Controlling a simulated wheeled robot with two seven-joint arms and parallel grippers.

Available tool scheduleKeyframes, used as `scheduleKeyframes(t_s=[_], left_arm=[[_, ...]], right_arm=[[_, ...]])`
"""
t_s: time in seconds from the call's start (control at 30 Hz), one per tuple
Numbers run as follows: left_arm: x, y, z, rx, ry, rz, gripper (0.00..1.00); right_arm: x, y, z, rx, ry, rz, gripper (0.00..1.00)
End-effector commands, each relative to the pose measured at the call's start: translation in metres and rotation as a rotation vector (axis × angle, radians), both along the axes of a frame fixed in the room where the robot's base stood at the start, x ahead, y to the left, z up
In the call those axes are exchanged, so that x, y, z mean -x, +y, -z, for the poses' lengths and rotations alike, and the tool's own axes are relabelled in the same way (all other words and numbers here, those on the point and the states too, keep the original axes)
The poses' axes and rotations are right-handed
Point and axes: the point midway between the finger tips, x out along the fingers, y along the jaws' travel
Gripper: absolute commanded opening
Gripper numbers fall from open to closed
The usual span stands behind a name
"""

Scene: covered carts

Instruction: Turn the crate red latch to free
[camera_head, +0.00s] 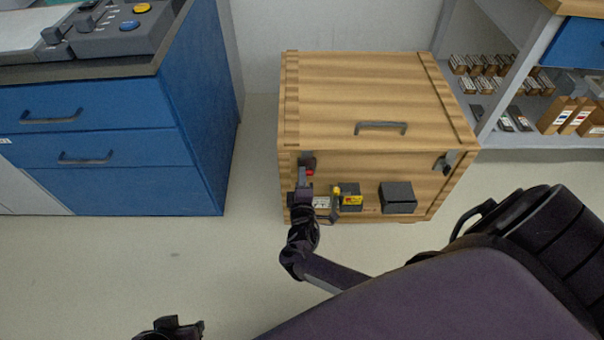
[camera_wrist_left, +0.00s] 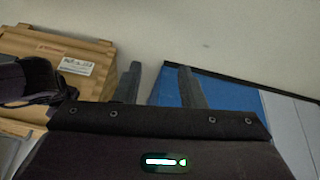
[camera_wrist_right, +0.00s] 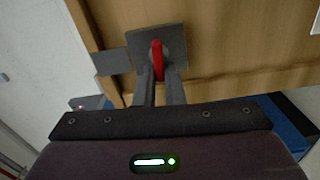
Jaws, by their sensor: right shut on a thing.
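The wooden crate (camera_head: 350,90) stands on the floor against the wall, its lid closed, with a dark handle (camera_head: 381,127) on the lid. The red latch (camera_wrist_right: 157,60) sits on a grey plate on the crate's front; its red part also shows in the head view (camera_head: 310,172), near the left front corner. My right gripper (camera_wrist_right: 159,78) is shut on the red latch, one finger on each side of it. My left gripper (camera_wrist_left: 158,82) has its fingers apart and nothing between them, away from the crate, low over the floor.
A second, dark latch (camera_head: 441,164) is at the crate's right front. A black box (camera_head: 398,197) and a yellow-marked part (camera_head: 352,197) are on the crate's front. A blue cabinet (camera_head: 100,140) stands left, a shelf unit (camera_head: 500,100) right. The floor between cabinet and crate is clear.

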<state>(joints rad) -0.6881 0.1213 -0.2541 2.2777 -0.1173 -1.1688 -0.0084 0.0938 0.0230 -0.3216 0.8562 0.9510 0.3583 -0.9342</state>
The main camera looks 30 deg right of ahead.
Motion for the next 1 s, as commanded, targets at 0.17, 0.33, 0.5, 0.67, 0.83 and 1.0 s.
scheduleKeyframes(t_s=[0.17, 0.33, 0.5, 0.67, 0.83, 1.0], left_arm=[[-0.002, 0.000, -0.001, 0.001, -0.004, -0.001, 0.36], [-0.002, 0.000, -0.001, 0.001, -0.005, -0.001, 0.36], [-0.001, -0.001, -0.001, 0.002, -0.005, 0.000, 0.36], [0.001, -0.001, -0.001, 0.004, 0.000, -0.001, 0.36], [0.006, 0.001, -0.005, -0.002, 0.020, -0.005, 0.36], [0.012, 0.010, -0.004, -0.030, 0.073, -0.019, 0.36]], right_arm=[[-0.001, 0.000, 0.000, -0.002, -0.001, -0.001, 0.00], [-0.001, 0.000, 0.000, -0.002, -0.001, -0.001, 0.25], [0.000, 0.000, 0.000, -0.002, -0.001, 0.000, 0.31], [0.001, 0.001, 0.000, -0.002, 0.000, 0.000, 0.31], [0.016, 0.010, -0.001, -0.005, 0.002, -0.001, 0.31], [0.042, 0.026, -0.001, -0.005, 0.002, -0.001, 0.31]])
